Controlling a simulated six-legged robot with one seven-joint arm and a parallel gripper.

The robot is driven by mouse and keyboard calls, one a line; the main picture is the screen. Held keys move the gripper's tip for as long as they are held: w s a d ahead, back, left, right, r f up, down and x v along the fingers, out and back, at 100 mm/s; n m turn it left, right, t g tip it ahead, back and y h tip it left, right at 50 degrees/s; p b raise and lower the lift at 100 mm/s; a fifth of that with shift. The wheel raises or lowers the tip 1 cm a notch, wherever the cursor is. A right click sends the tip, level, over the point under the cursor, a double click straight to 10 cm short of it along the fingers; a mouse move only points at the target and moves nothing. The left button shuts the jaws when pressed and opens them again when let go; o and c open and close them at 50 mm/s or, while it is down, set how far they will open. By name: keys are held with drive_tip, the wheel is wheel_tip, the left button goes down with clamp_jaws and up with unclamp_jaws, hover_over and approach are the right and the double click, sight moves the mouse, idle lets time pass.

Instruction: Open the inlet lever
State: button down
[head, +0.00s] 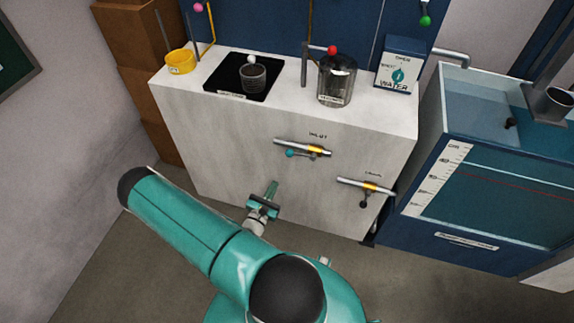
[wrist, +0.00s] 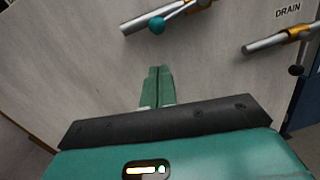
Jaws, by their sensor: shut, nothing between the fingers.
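The inlet lever (head: 300,153) is a short lever with a teal ball end. It sits on a grey pipe with a brass-coloured valve body (head: 316,149), on the front of the pale cabinet under the inlet label. In the wrist view, the teal ball (wrist: 157,25) is at the top, with the lever running up and right from it. My gripper (head: 272,188) is in front of the cabinet, below and left of the inlet lever and apart from it. In the wrist view, its green fingers (wrist: 159,72) are together, with nothing between them.
The drain valve (head: 368,187) with a dark ball lever (head: 363,203) is on the same cabinet front, lower right. A blue tank (head: 480,180) stands at right.

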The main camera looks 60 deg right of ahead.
sight(300, 155)
drive_tip(key=d+r+n+t, duration=0.1)
drive_tip(key=d+n+t, duration=0.1)
drive_tip(key=d, duration=0.9)
drive_tip(key=shift+r+y, duration=0.2)
drive_tip(key=shift+y, duration=0.1)
drive_tip(key=shift+w+a+r, duration=0.1)
drive_tip(key=shift+w+r, duration=0.15)
drive_tip(key=shift+r, duration=0.6)
